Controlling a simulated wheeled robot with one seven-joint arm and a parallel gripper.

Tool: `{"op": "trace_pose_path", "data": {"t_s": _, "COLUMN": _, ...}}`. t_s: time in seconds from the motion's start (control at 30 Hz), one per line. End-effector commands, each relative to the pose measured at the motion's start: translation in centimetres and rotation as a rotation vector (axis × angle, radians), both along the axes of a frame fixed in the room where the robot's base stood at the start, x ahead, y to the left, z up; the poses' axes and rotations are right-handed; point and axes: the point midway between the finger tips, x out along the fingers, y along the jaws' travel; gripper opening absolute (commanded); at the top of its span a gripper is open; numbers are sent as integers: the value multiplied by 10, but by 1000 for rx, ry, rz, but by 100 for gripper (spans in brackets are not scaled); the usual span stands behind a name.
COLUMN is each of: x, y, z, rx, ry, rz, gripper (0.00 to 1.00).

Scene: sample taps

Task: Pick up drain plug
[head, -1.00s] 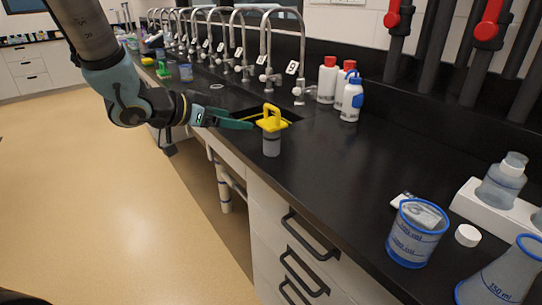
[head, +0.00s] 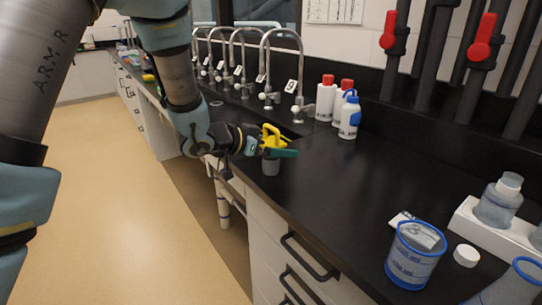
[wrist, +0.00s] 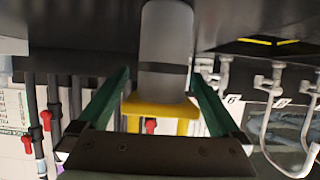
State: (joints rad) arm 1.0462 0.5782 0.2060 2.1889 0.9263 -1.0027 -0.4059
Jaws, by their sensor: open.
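The drain plug has a yellow loop handle (head: 271,134) on a grey cylindrical body (head: 270,168). It stands upright on the black counter near its front edge, beside a sink. My gripper (head: 279,152) is at the plug's handle, reaching in from the left. In the wrist view, which is upside down, the drain plug (wrist: 165,40) lies between my two green fingers (wrist: 161,78), one on each side. The fingers are open, with gaps visible beside the yellow handle. In the head view my gripper partly covers the handle and upper body.
White bottles with red caps (head: 326,98) and a blue-capped wash bottle (head: 349,118) stand behind the plug. A row of curved taps (head: 279,65) runs along the back. A blue-rimmed beaker (head: 414,256) stands at front right. The middle of the counter is clear.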

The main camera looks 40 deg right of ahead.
Motion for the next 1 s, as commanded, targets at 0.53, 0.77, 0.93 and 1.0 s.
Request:
{"op": "trace_pose_path", "data": {"t_s": 0.53, "x": 0, "y": -7, "z": -3, "rx": 0, "ry": 0, "rz": 2, "gripper": 75}}
{"op": "trace_pose_path", "data": {"t_s": 0.77, "x": 0, "y": -7, "z": -3, "rx": 0, "ry": 0, "rz": 2, "gripper": 49}}
{"op": "trace_pose_path", "data": {"t_s": 0.93, "x": 0, "y": -6, "z": -3, "rx": 0, "ry": 0, "rz": 2, "gripper": 30}}
{"op": "trace_pose_path", "data": {"t_s": 1.0, "x": 0, "y": -6, "z": -3, "rx": 0, "ry": 0, "rz": 2, "gripper": 22}}
